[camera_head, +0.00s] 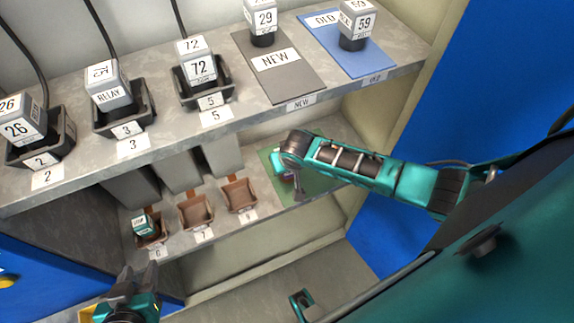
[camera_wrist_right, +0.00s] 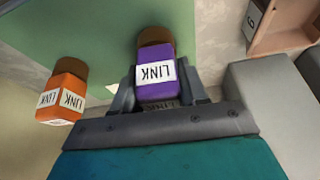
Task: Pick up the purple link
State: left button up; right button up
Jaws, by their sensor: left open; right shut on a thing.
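The purple link (camera_wrist_right: 157,92), a small block with a LINK label and a brown end, is between the fingers of my right gripper (camera_wrist_right: 160,88) in the right wrist view. That gripper is shut on it, over the green mat (camera_wrist_right: 95,28). In the head view my right arm reaches down to the green mat (camera_head: 318,183) on the lower shelf and mostly hides the purple link. I cannot tell whether the link touches the mat. My left gripper (camera_head: 128,284) is open and empty at the bottom left, below the lower shelf.
An orange link (camera_wrist_right: 62,92) stands beside the purple one. Brown trays (camera_head: 240,196) line the lower shelf to the left; the leftmost holds a teal block (camera_head: 144,225). The upper shelf (camera_head: 262,112) overhangs, carrying relay blocks in dark sockets and NEW and OLD mats.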

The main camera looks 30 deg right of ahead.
jog(key=v, duration=0.2)
jog(key=w+p+v, duration=0.1)
jog(key=v, duration=0.1)
jog(key=p+v, duration=0.1)
jog(key=v, duration=0.2)
jog(key=shift+w+d+r, duration=0.15)
jog(key=shift+w+r, duration=0.1)
jog(key=shift+r, duration=0.05)
jog(key=s+a+p, duration=0.1)
jog(key=s+p, duration=0.1)
jog(key=s, duration=1.6)
jog(key=shift+s, duration=0.35)
jog(key=shift+f, duration=0.1)
